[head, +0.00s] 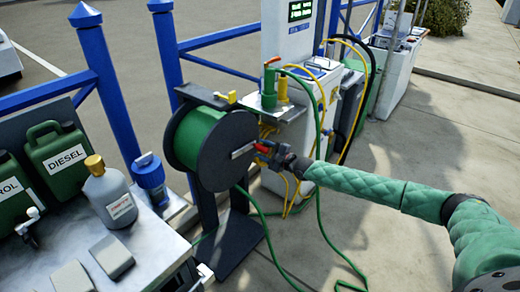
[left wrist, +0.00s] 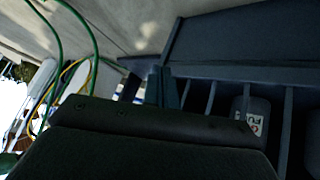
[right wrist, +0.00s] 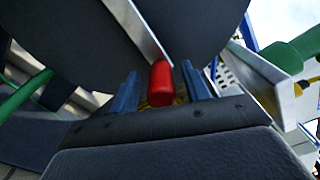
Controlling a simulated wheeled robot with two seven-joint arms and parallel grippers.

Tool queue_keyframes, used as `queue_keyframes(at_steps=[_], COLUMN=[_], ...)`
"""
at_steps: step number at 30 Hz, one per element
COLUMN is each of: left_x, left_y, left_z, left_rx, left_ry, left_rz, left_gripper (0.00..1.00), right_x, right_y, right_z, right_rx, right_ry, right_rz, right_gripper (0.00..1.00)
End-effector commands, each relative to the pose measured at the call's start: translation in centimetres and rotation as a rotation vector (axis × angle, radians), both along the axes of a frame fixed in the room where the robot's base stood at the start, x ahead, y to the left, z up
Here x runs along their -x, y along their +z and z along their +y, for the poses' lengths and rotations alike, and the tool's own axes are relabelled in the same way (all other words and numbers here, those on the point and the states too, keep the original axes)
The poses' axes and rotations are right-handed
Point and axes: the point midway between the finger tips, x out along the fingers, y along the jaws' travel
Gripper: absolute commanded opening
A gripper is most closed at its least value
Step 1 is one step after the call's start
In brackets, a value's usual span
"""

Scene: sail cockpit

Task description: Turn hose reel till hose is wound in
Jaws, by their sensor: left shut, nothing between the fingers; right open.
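The hose reel (head: 228,148) stands on a dark post, with a black round side plate and a green drum (head: 197,135). A metal crank arm with a red handle (head: 262,147) sits on its face. My right gripper (head: 268,155) is at the handle. In the right wrist view the red handle (right wrist: 161,84) is between the open fingers (right wrist: 158,92), with no clear grip. Green hose (head: 328,235) hangs below the reel and trails on the ground. My left gripper (left wrist: 163,88) shows in the left wrist view, shut and empty, near a dark slatted rack (left wrist: 215,95).
A white pedestal (head: 290,35) with a small shelf, hoses and taps stands behind the reel. Paved ground (head: 420,140) at the right is clear.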

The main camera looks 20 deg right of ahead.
Motion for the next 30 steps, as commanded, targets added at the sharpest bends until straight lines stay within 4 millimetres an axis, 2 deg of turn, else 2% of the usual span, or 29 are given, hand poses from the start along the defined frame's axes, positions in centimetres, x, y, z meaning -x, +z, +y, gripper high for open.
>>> queue_keyframes(at_steps=[6,12,26,30], left_x=[0.0,0.0,0.1,-0.2], left_y=[-0.1,-0.2,-0.2,1.5], left_z=[0.0,0.0,0.1,0.2], left_rx=[0.0,0.0,-0.002,-0.007], left_ry=[0.0,0.0,0.001,-0.002], left_rz=[0.0,0.0,0.003,0.015], left_gripper=[0.0,0.0,0.0,0.0], right_x=[3.0,4.7,5.2,5.1], right_y=[-0.1,-0.2,-0.1,0.3], right_z=[-1.7,-2.7,-2.9,-2.4], right_rx=[0.001,0.001,0.004,0.067], right_ry=[0.0,0.001,0.001,0.005], right_rz=[0.002,0.002,-0.002,-0.047], right_gripper=[0.47,0.47,0.47,0.47])
